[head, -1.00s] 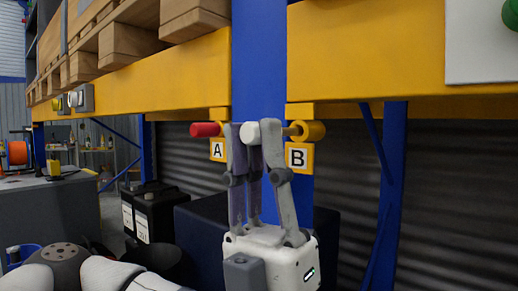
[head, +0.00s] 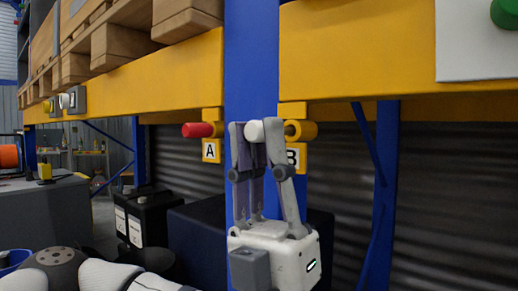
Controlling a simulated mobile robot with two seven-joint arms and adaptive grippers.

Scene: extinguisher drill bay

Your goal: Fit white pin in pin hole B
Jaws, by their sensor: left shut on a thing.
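My left gripper (head: 256,130) points upward in the middle of the head view, shut on the white pin (head: 254,132). The pin lies level; its white knob is at the fingertips and its brass-coloured shaft points right. Yellow pin hole B (head: 306,131) is a ring just right of the fingertips, above the label B (head: 292,154), which a finger partly covers. The shaft's end overlaps the near side of the ring; I cannot tell whether it is inside. A red pin (head: 198,130) sits at yellow pin hole A (head: 213,116), above the label A (head: 210,150). My right gripper is not in view.
A blue upright (head: 251,60) stands behind the gripper between yellow beams (head: 350,50). Wooden pallets (head: 185,22) rest on the left beam. A white panel with a green knob (head: 505,12) is at upper right. Black boxes (head: 148,215) stand low at left.

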